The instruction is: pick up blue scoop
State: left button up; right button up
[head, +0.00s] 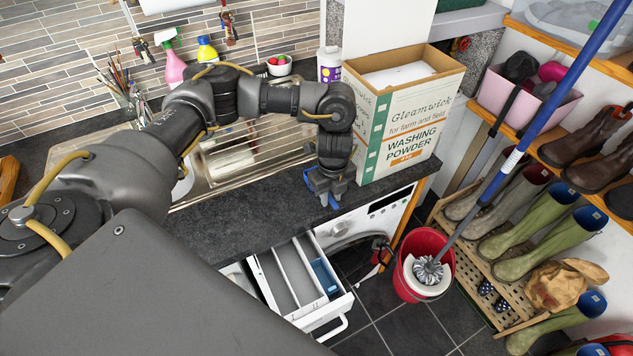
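The blue scoop (312,182) shows as small blue parts around the fingers of my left gripper (327,188). They are at the front edge of the dark worktop, in front of the washing powder box. The gripper points down, and its fingers hide most of the scoop. I cannot tell whether the fingers are open around the scoop or shut on it, or whether it touches the worktop. My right gripper is not in view.
The washing powder box (408,120) stands open-topped close behind my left gripper. Below is a pulled-out detergent drawer (286,282) with a blue compartment part. A red bucket (408,285) with a mop stands on the floor. A sink (228,180) lies behind my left arm.

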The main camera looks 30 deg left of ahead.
pick_arm(q)
grip_shut()
jog(key=shift+r, duration=0.15)
jog(key=shift+r, duration=0.2)
notch_tip(320, 180, up, 2)
jog(key=shift+w+a+r+b, duration=0.1)
jog(key=shift+b, duration=0.5)
jog(key=s+a+r+b, duration=0.3)
jog(key=s+r, duration=0.7)
jog(key=s, duration=0.4)
jog(key=w+d+f+n, duration=0.2)
jog(key=w+n, duration=0.2)
jog(key=n, duration=0.5)
jog(key=w+d+f+n, duration=0.1)
jog(key=w+d+n, duration=0.2)
jog(key=n, duration=0.6)
jog(key=shift+w+d+f+b, duration=0.15)
jog(key=shift+w+f+b, duration=0.2)
jog(key=shift+w, duration=0.4)
